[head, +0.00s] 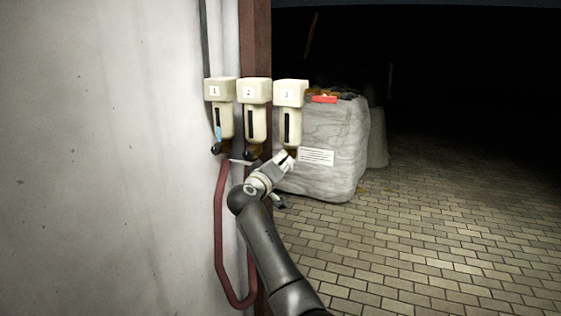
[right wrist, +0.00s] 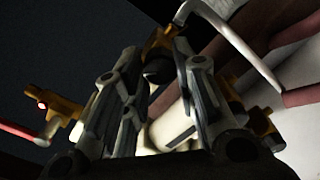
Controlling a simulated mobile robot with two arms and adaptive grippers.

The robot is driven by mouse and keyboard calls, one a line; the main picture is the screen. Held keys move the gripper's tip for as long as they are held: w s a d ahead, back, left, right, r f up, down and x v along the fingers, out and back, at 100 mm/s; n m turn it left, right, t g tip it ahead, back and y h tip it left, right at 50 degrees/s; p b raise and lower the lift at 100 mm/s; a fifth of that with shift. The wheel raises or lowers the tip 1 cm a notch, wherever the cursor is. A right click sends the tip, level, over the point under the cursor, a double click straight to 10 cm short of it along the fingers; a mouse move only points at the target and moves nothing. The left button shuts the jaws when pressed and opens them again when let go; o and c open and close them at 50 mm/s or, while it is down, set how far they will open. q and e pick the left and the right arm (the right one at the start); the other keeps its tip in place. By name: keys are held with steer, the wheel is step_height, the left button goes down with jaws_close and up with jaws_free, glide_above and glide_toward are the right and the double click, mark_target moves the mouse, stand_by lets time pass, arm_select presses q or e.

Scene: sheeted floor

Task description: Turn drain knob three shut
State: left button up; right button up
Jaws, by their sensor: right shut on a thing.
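In the right wrist view the fingers (right wrist: 157,76) are shut on drain knob three (right wrist: 156,73), a dark knob in front of a brass fitting (right wrist: 163,42). The exact turn of the knob cannot be told. My left gripper is not in view.
Unit one (head: 220,90) and unit two (head: 254,92) hang to the left, with dark knobs below. A red hose (head: 219,230) loops down the wall. A wrapped grey bale (head: 335,165) stands behind unit three. The paved floor (head: 450,240) to the right is clear.

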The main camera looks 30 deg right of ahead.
steer(key=n+p, duration=0.3)
steer(key=n, duration=0.2)
steer(key=shift+n+p, duration=0.8)
steer(key=shift+n, duration=0.8)
steer(key=shift+f, duration=0.1)
steer(key=o, duration=1)
steer(key=shift+o, duration=0.2)
steer(key=v, duration=1.2)
